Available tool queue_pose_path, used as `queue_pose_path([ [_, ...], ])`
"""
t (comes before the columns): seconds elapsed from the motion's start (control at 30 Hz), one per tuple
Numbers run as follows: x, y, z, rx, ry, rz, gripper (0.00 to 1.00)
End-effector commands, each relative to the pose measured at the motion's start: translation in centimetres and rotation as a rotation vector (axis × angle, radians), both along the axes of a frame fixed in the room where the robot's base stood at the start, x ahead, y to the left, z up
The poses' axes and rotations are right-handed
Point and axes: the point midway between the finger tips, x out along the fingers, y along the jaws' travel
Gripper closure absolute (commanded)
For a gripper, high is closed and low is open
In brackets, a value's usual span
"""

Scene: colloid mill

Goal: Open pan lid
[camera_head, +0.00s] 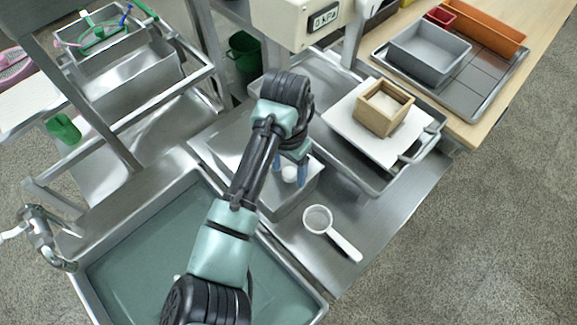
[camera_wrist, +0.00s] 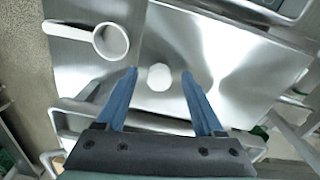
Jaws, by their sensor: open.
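The pan lid (camera_head: 228,142) is a flat, shiny metal sheet on a rectangular metal pan (camera_head: 294,202), beside the sink. My arm hides part of it. A round white knob (camera_head: 289,174) sits on the lid. In the wrist view the lid (camera_wrist: 225,50) fills the middle and right, with the knob (camera_wrist: 159,77) near the centre. My gripper (camera_head: 289,170) is over the lid with its blue fingers pointing down. In the wrist view the gripper (camera_wrist: 159,74) is open, one finger on each side of the knob, with visible gaps to it. I cannot tell the exact height of the fingertips.
A white-handled strainer or scoop (camera_head: 319,221) lies on the metal counter right of the pan. The sink (camera_head: 90,275) is at left front. A tray (camera_head: 372,187) with a white board and wooden frame (camera_head: 383,107) stands at right. A machine (camera_head: 295,22) stands behind.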

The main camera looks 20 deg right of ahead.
Motion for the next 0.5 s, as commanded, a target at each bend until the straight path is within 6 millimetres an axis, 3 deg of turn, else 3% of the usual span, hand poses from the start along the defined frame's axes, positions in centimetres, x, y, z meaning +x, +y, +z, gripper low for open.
queue_pose_path([
  [0.07,0.00,0.00,0.01,0.000,0.000,0.000,0.36],
  [0.4,0.00,0.00,0.04,0.000,0.000,0.000,0.97],
  [0.5,0.00,0.00,0.05,0.000,0.000,0.000,1.00],
])
